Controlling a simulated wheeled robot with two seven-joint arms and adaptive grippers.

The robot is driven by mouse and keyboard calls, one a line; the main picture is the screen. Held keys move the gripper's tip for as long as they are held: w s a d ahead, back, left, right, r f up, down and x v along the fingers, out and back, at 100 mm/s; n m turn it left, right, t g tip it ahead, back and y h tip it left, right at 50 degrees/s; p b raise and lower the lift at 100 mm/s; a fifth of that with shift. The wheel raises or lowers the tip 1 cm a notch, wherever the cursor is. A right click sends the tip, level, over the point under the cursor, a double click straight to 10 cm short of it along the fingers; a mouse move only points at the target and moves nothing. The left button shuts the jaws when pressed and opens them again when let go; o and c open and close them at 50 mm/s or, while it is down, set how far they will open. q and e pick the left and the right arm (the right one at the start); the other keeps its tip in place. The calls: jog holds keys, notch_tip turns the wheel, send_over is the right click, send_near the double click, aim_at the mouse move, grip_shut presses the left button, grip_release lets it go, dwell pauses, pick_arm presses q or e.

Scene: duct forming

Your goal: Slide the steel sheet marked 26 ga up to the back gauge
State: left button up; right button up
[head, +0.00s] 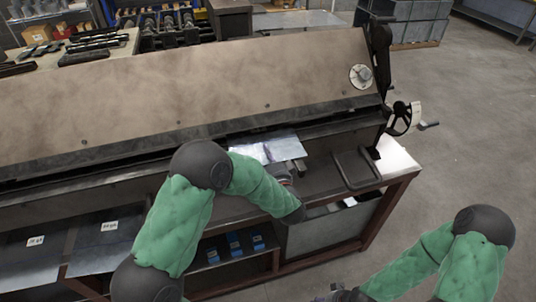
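A small shiny steel sheet (285,146) lies on the bed of the long brake, its far edge close to the dark slot under the large brown leaf. No 26 ga mark is readable on it. My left gripper (279,171) is at the sheet's near edge, mostly hidden by my own wrist; I cannot tell whether it touches or grips the sheet. My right gripper (336,294) is low at the bottom edge, away from the sheet, its fingers unclear. I cannot make out the back gauge.
The brown brake leaf (190,95) spans the back. A dark rectangular frame (356,168) lies right of the sheet, near a handwheel (402,117). Labelled dark sheets (92,245) sit on the lower left shelf. Blue boxes (234,243) stand below. Open floor lies to the right.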

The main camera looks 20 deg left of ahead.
pick_arm(q)
jog(key=shift+w+a+r+n, duration=0.3)
jog(key=shift+w+a+r, duration=0.15)
jog(key=shift+a, duration=0.05)
jog(key=shift+w+a+f, duration=0.25)
jog(key=shift+w+f, duration=0.1)
jog(key=shift+w, duration=0.15)
jog(key=shift+w+a+f, duration=0.25)
jog(key=shift+w+f, duration=0.1)
jog(key=shift+w, duration=0.15)
jog(key=shift+s+d+r, duration=0.1)
jog(key=shift+s+d, duration=0.05)
jog(key=shift+s, duration=0.15)
jog(key=shift+s+d, duration=0.1)
pick_arm(e)
jog(key=shift+w+a+f, duration=0.2)
jog(key=shift+w+a, duration=0.05)
jog(key=shift+w, duration=0.3)
pick_arm(q)
jog(key=shift+s+d, duration=0.1)
jog(key=p+v, duration=0.3)
jog(key=v, duration=0.7)
pick_arm(e)
notch_tip(320, 180, up, 4)
jog(key=shift+f, duration=0.25)
jog(key=shift+s, duration=0.1)
